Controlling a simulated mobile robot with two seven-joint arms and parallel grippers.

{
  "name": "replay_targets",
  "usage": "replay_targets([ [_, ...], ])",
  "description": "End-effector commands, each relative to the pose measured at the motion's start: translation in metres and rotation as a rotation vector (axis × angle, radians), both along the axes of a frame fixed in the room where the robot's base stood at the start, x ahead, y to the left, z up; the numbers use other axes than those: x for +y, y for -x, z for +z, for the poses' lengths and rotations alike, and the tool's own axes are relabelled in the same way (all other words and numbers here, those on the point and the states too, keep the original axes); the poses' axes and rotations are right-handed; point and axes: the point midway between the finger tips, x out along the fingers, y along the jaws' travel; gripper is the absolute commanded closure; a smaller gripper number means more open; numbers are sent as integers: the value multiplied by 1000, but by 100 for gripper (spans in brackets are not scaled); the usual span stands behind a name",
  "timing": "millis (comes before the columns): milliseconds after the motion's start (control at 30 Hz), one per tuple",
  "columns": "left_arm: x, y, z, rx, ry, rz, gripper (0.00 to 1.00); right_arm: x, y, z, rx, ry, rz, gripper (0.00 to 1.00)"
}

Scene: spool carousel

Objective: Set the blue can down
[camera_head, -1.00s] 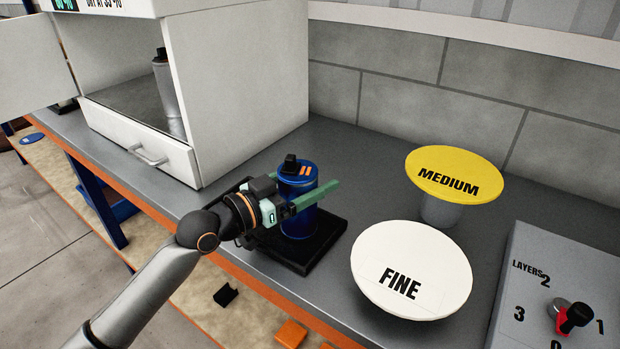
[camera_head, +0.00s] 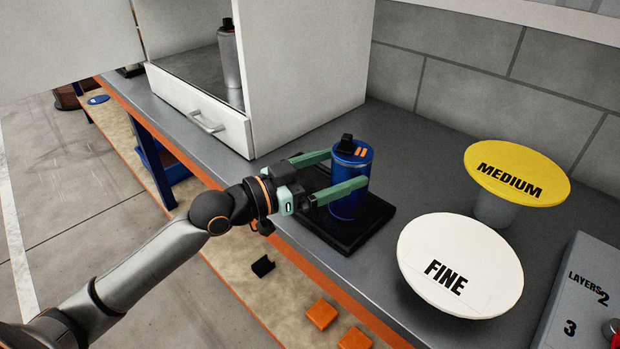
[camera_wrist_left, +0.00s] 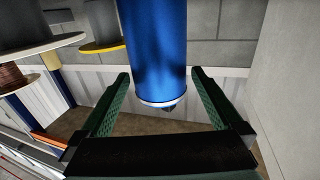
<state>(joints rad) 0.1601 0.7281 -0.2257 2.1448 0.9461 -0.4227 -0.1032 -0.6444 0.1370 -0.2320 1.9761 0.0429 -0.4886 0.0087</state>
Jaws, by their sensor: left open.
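The blue can (camera_head: 351,180), with a black nozzle on top and an orange mark, stands upright on a black square base (camera_head: 346,225) on the grey bench. My left gripper (camera_head: 339,172) is open, with one green finger on each side of the can. In the left wrist view the can (camera_wrist_left: 155,50) lies between the two spread fingers (camera_wrist_left: 158,100), with gaps visible on both sides. My right gripper is not in view.
A white cabinet (camera_head: 310,75) with an open door stands behind left, with a grey can (camera_head: 229,60) inside. A yellow MEDIUM disc (camera_head: 515,185) and a white FINE disc (camera_head: 460,265) stand to the right. A control box (camera_head: 590,295) sits at the right edge.

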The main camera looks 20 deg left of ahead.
Motion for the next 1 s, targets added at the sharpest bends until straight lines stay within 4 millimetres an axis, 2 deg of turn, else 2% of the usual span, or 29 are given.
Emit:
replay_targets([
  [200,21,30,-3,4,-5,-2,0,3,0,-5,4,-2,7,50],
  [400,33,44,-2,3,-1,1,0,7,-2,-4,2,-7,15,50],
  [1000,37,50,-2,6,2,5,0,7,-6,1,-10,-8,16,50],
])
